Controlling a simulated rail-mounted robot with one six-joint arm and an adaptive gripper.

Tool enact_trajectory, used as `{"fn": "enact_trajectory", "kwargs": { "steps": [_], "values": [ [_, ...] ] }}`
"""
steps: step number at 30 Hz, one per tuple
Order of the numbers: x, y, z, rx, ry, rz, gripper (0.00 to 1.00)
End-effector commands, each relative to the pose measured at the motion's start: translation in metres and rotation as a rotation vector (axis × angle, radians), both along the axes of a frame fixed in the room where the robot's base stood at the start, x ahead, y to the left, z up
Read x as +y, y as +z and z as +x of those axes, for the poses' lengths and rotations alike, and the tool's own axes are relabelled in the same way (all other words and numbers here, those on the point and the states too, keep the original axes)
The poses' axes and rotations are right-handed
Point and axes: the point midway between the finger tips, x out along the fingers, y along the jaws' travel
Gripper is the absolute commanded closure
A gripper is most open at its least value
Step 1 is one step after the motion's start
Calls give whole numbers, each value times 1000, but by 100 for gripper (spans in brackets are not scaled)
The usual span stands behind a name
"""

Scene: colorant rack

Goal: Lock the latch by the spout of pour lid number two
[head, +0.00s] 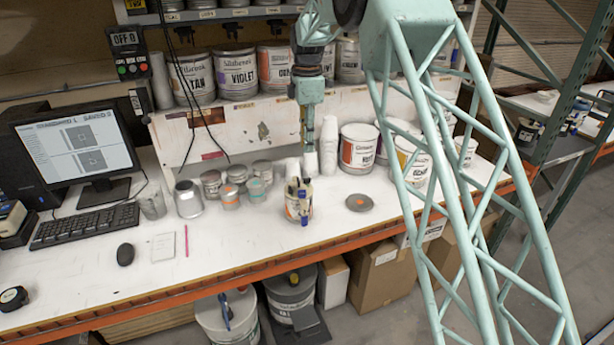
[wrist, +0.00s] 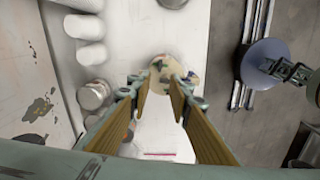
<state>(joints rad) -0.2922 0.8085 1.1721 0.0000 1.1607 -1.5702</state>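I cannot make out any pour lid's number, spout or latch in either view. Under the bench in the head view stand a white pail with a blue part on top (head: 226,312) and a pail with a dark top and a small yellow part (head: 292,285). Either could carry a pour lid, but the detail is too small to tell. My gripper (head: 309,150) points down above the bench, in front of the back panel. In the wrist view its two tan fingers (wrist: 161,92) are apart with nothing held between them.
A brush can (head: 292,207) stands on the bench, near a flat grey disc (head: 359,203) and stacked white cups (head: 328,148). Small tins (head: 212,184) and large paint cans (head: 357,150) stand nearby. A monitor (head: 78,145) is at left. The front middle of the bench is mostly clear.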

Motion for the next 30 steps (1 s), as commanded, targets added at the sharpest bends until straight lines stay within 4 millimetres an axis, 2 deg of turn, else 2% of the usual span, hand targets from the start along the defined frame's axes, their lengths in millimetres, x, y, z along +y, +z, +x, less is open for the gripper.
{"fn": "enact_trajectory", "kwargs": {
  "steps": [11, 30],
  "values": [
    [0, -24, 0, 2, 0, -1, 81],
    [0, -107, 0, 2, -1, -1, 81]
  ]
}}
